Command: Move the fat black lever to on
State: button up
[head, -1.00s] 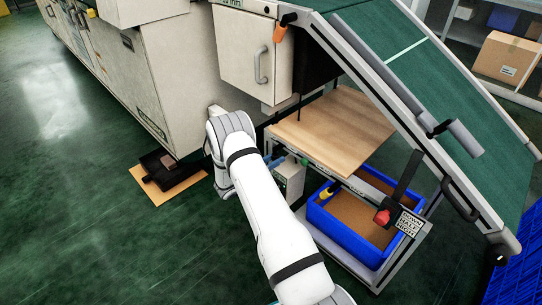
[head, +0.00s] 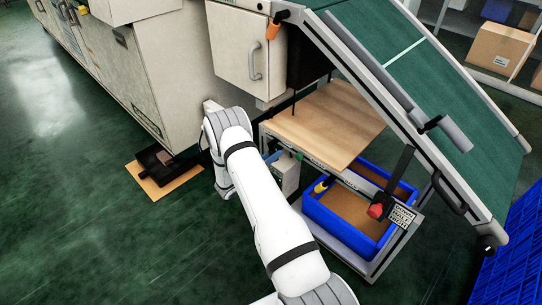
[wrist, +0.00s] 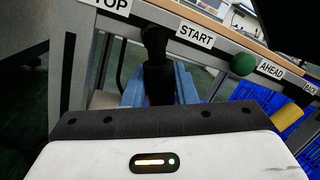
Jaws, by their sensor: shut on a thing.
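The fat black lever (wrist: 155,45) stands up between the blue fingers of my gripper (wrist: 159,84) in the wrist view. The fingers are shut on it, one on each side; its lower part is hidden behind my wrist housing. A START label (wrist: 196,37) is just right of the lever and a STOP label, partly cut off, is to its left. In the head view the blue of my gripper (head: 273,158) shows by the front rail under the wooden board, and my arm hides the lever there.
A green knob (wrist: 243,65) is right of START, near an AHEAD label (wrist: 271,69). In the head view, a red-knobbed lever (head: 376,210) hangs beside a DOWN/HALF/HIGH label. A blue bin (head: 345,232) stands below the wooden board (head: 325,125). The sloping green conveyor is at right.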

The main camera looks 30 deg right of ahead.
jog(key=shift+s+d+f, duration=0.1)
jog(key=shift+s, duration=0.1)
jog(key=o, duration=0.6)
jog(key=shift+o, duration=0.4)
jog(key=shift+w, duration=0.1)
jog(key=p+v, duration=0.1)
jog(key=v, duration=0.7)
jog(key=shift+p, duration=0.4)
